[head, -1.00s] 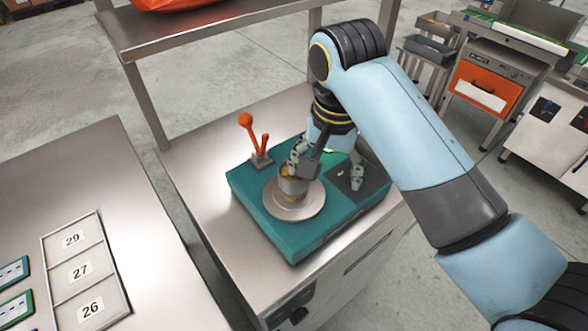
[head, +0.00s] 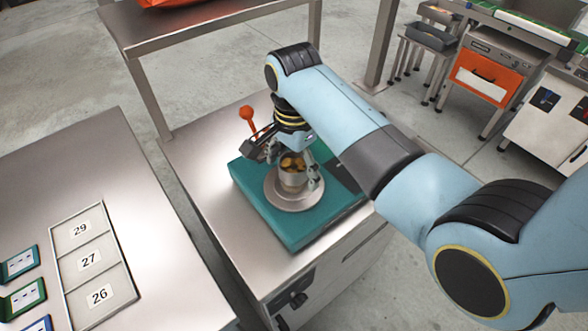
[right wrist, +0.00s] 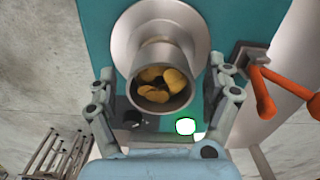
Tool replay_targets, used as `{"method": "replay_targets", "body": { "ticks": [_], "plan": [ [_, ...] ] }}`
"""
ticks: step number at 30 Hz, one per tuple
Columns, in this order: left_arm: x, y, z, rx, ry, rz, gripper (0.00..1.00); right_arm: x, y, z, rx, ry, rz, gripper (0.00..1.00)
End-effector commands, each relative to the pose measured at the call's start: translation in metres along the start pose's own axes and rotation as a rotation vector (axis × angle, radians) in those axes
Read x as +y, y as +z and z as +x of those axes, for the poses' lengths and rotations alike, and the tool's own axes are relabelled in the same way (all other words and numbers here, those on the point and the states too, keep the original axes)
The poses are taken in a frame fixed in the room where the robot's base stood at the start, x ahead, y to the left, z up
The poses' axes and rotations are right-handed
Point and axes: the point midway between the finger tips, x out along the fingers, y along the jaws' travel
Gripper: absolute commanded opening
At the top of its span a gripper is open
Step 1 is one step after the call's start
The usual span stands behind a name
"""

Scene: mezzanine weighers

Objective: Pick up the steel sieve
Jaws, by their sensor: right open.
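A round steel cup-shaped vessel (head: 293,178), which I take for the steel sieve, stands upright on the round steel pan (head: 300,203) of a teal weigher (head: 318,229). It holds several yellow-brown pieces. My right gripper (head: 290,165) is open above the weigher, with its fingers around the vessel's upper part. In the right wrist view the vessel (right wrist: 161,102) sits between the spread fingers of the gripper (right wrist: 161,66), with gaps on both sides. My left gripper is not in view.
An orange-knobbed lever (head: 247,116) rises behind the weigher, close to my right gripper. A shelf (head: 215,27) on posts stands behind. A steel table (head: 140,220) with a numbered tray (head: 113,245) is at the left. The steel top left of the weigher is clear.

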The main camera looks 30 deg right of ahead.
Motion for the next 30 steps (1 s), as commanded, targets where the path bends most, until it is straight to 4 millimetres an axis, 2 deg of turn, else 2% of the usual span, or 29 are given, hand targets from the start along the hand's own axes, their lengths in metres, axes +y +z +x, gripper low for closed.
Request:
{"method": "replay_targets", "body": {
  "ticks": [3, 10, 27, 28, 30],
  "plan": [
    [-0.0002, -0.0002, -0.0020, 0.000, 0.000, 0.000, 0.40, 0.0000, 0.0000, 0.0094, 0.000, 0.000, 0.000, 0.85],
    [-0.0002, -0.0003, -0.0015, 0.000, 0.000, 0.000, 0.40, -0.0001, 0.0001, 0.0113, 0.000, -0.001, 0.000, 0.84],
    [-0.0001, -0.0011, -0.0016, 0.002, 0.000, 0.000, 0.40, -0.0006, 0.0003, 0.0105, -0.001, -0.003, 0.000, 0.09],
    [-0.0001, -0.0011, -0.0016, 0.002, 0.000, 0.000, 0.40, -0.0006, 0.0003, 0.0105, -0.001, -0.003, 0.000, 0.05],
    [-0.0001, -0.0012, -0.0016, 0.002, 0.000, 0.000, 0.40, -0.0006, 0.0003, 0.0105, -0.001, -0.003, 0.000, 0.05]
  ]
}}
